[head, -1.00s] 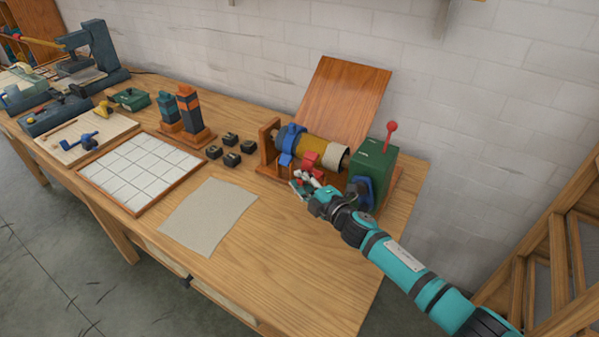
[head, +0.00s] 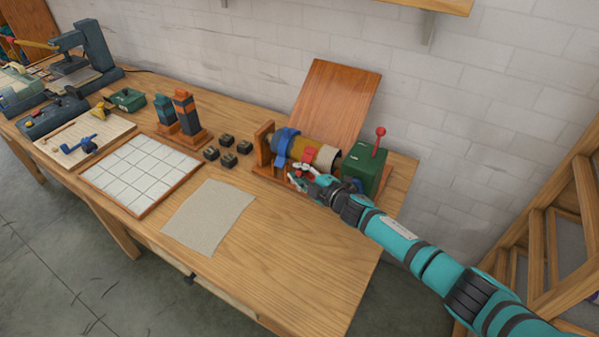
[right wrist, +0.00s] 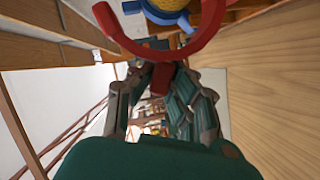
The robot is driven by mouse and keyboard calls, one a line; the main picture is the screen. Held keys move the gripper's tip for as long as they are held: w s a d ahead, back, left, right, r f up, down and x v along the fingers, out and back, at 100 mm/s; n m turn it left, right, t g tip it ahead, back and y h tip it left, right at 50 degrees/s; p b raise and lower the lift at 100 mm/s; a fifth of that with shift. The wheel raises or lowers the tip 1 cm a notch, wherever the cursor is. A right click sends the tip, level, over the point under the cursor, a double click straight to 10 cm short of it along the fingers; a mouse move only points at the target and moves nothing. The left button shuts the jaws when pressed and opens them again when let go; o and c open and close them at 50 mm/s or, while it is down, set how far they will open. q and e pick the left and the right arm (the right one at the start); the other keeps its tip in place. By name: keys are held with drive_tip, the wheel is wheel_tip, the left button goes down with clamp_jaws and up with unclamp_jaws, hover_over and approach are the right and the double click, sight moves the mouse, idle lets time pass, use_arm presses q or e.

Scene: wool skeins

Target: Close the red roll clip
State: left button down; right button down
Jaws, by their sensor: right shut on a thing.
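The red roll clip (head: 308,154) is on the yellow-brown roll (head: 328,156), which lies across a wooden stand. In the right wrist view the red clip (right wrist: 165,56) shows as a large curved arc at the top, with a red part between my fingertips. My right gripper (head: 300,178) is at the front of the roll, shut on the red clip. It also shows in the right wrist view (right wrist: 163,76). My gripper partly hides the clip's lower part in the head view. My left gripper is not in view.
A blue clip (head: 284,142) sits on the roll to the left of the red one. A green box (head: 364,170) with a red-knobbed lever stands at the roll's right end. A slanted wooden board (head: 335,100) rises behind. The table front (head: 280,270) is clear.

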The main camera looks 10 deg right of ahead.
drive_tip(key=c, duration=1.2)
unclamp_jaws()
drive_tip(key=shift+c, duration=0.2)
drive_tip(key=shift+s+d, duration=0.4)
drive_tip(key=shift+s, duration=0.05)
drive_tip(key=v, duration=1.1)
drive_tip(key=shift+r, duration=0.15)
drive_tip(key=shift+a, duration=0.15)
